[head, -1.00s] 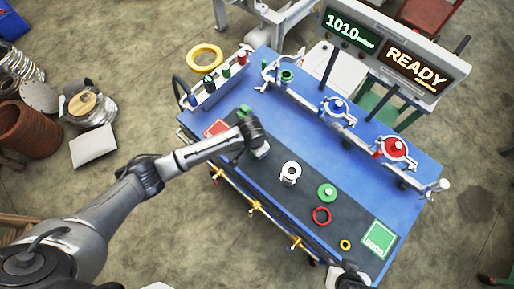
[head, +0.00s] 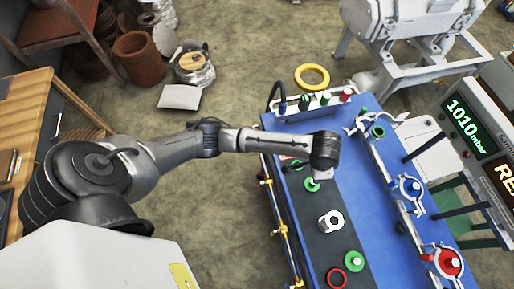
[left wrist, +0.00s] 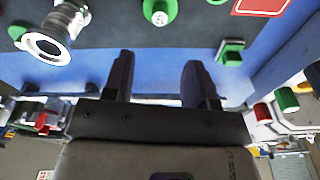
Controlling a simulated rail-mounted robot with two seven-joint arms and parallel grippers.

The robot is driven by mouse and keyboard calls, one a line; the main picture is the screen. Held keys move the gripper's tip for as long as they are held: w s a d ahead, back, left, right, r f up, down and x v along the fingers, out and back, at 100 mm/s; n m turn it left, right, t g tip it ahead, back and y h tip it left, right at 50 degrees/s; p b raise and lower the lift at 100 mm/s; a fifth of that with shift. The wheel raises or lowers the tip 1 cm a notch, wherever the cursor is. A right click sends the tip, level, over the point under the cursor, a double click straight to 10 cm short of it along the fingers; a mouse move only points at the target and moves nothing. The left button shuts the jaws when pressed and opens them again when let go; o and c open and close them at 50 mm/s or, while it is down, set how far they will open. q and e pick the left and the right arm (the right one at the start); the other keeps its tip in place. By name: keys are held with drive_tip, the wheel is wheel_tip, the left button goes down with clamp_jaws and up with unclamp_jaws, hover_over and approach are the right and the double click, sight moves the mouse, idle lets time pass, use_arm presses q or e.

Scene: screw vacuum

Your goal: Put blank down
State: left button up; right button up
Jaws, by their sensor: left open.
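My left gripper (head: 321,176) is above the dark mat on the blue table in the head view. In the left wrist view its two fingers (left wrist: 157,78) stand apart with nothing between them. A small green piece (head: 312,185) lies on the mat beside the gripper. The left wrist view shows one green piece (left wrist: 231,52) beyond the right finger and another with a pale top (left wrist: 160,11) farther off. I cannot tell which is the blank. A silver hollow cylinder (head: 331,221) stands on the mat; a round green part (head: 354,261) lies nearer. My right gripper is out of view.
A red ring (head: 337,278) lies near the lower edge of the view. Blue-handled (head: 411,188) and red-handled (head: 449,262) fittings stand along the table's right side. A rack of coloured knobs (head: 318,102) is at the far end. Blue tabletop (head: 352,190) right of the mat is bare.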

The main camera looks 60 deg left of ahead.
use_arm(q)
drive_tip(key=s+d+f+t+h, duration=0.1)
drive_tip(key=s+d+f+h, duration=0.15)
drive_tip(key=s, duration=0.85)
drive_tip(key=s+a+n+y, duration=0.1)
drive_tip(key=s+a+n, duration=0.1)
drive_tip(key=s+a, duration=0.2)
drive_tip(key=s+a+n+t+y, duration=0.1)
drive_tip(key=s+a, duration=0.4)
drive_tip(key=s, duration=0.5)
drive_tip(key=shift+s+a+r+n+y, duration=0.25)
drive_tip(key=shift+s+r+n+y, duration=0.2)
drive_tip(key=shift+n+y, duration=0.1)
drive_tip(key=shift+d, duration=0.1)
